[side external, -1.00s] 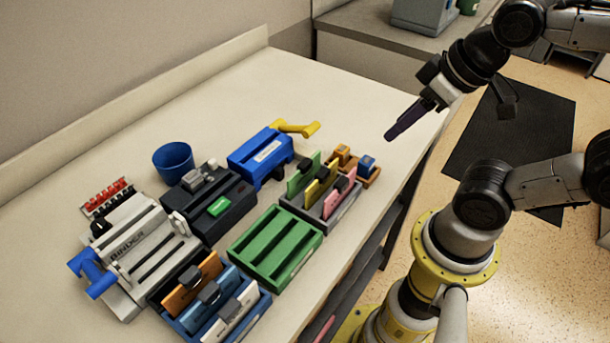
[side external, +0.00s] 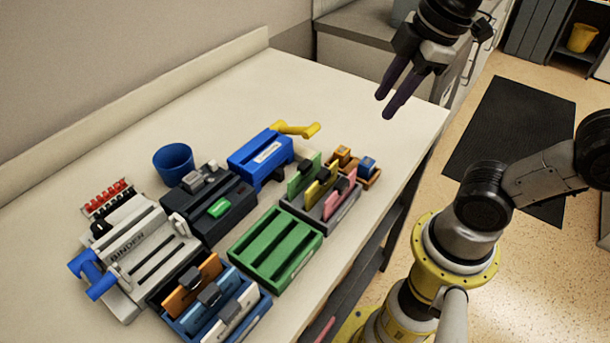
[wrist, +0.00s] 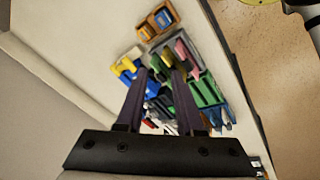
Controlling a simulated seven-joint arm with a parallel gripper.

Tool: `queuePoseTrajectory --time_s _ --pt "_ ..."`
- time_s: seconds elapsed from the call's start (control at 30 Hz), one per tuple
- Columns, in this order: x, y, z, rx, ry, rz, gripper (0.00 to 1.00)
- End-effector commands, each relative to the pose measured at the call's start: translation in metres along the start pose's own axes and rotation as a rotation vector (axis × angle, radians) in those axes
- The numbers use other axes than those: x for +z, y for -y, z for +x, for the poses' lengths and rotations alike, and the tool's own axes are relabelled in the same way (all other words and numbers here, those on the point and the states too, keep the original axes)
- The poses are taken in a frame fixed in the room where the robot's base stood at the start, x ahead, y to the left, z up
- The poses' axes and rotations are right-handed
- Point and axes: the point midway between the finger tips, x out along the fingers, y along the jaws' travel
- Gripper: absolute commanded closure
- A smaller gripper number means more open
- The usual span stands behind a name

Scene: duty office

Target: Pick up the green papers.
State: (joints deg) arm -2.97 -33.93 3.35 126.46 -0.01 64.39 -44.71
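The green papers (side external: 304,178) stand upright with a dark clip in the grey tray (side external: 322,218), at its far-left end beside the yellow and pink papers. In the wrist view the green papers (wrist: 157,62) show as a small patch between and beyond my fingertips, partly hard to make out. My gripper (side external: 385,106) is open and empty, with its dark fingers apart and pointing down. It is high above the table, up and to the right of the green papers in the side view. It also shows in the wrist view (wrist: 161,72).
Yellow papers (side external: 321,186) and pink papers (side external: 341,193) stand close to the green ones. The blue device with a yellow handle (side external: 296,129), wooden stamp tray (side external: 372,181) and empty green tray (side external: 260,238) surround the grey tray. The table's back area (side external: 330,90) is clear.

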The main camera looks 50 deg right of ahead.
Motion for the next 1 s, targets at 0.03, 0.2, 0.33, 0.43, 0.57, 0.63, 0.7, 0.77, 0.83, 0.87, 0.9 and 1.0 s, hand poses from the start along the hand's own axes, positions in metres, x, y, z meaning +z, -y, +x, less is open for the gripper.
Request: queuePoseTrajectory --time_s 0.03,0.2,0.33,0.43,0.57,0.63,0.7,0.77,0.83,0.87,0.9,1.0 --pt "-0.017 -0.008 0.0 -0.041 0.026 -0.136 0.64" --pt "-0.07 -0.025 0.011 -0.185 0.085 -0.545 0.64" --pt "-0.101 -0.027 0.03 -0.261 0.112 -0.681 0.64" --pt "-0.115 -0.024 0.044 -0.295 0.129 -0.71 0.64" --pt "-0.119 -0.018 0.057 -0.323 0.146 -0.729 0.64" --pt "-0.118 -0.015 0.062 -0.327 0.147 -0.735 0.64" --pt "-0.115 -0.012 0.071 -0.327 0.147 -0.734 0.64" --pt "-0.112 -0.009 0.082 -0.328 0.148 -0.733 0.64" --pt "-0.109 -0.006 0.095 -0.327 0.148 -0.732 0.64" --pt "-0.107 -0.005 0.101 -0.328 0.148 -0.732 0.64" --pt "-0.105 -0.003 0.108 -0.327 0.148 -0.732 0.64" --pt "-0.102 0.0 0.122 -0.326 0.147 -0.731 0.64"
